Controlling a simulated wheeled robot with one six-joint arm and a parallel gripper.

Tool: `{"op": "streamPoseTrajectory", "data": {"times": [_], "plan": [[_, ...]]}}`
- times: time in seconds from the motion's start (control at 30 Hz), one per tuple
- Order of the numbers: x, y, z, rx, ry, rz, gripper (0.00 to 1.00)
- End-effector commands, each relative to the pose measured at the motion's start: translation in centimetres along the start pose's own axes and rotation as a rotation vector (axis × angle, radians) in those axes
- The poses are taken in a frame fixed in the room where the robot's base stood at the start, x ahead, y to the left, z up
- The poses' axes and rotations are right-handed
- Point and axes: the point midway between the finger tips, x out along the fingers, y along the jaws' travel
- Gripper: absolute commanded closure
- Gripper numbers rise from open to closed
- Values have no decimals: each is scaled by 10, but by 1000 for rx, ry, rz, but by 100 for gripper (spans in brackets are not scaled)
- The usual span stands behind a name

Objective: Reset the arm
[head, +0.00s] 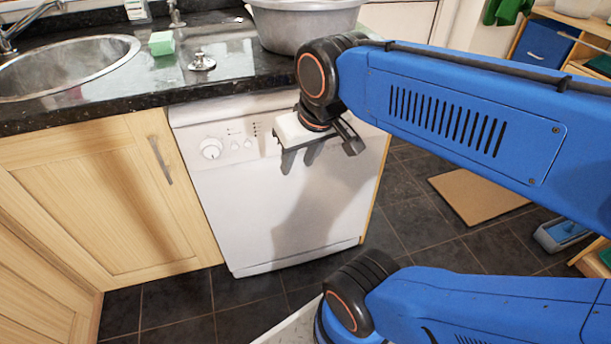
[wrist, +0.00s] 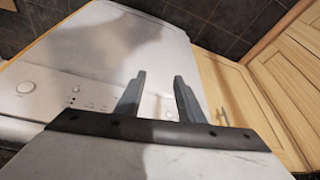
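My gripper (head: 302,158) hangs in front of the upper part of the white dishwasher (head: 290,215), just below the counter edge. In the wrist view its two grey fingers (wrist: 158,98) stand apart with nothing between them.
The dark granite counter (head: 110,105) holds a sink (head: 65,68), a green-and-white sponge (head: 161,43), a metal sink plug (head: 202,62) and a large grey basin (head: 300,25). A wooden cabinet (head: 100,195) stands left. A brown mat (head: 475,195) lies on the tiled floor.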

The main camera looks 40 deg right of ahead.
Motion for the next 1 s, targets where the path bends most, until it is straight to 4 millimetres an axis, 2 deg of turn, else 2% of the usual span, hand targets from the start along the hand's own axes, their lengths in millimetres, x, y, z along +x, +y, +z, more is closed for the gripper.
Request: {"op": "streamPoseTrajectory", "data": {"times": [0.03, 0.1, 0.23, 1.0], "plan": [[8, 2, 12, -26, 8, 1, 65], [16, 4, 23, -57, 18, 1, 65], [23, 5, 33, -87, 29, 2, 65], [24, 5, 33, -89, 28, 2, 65]]}}
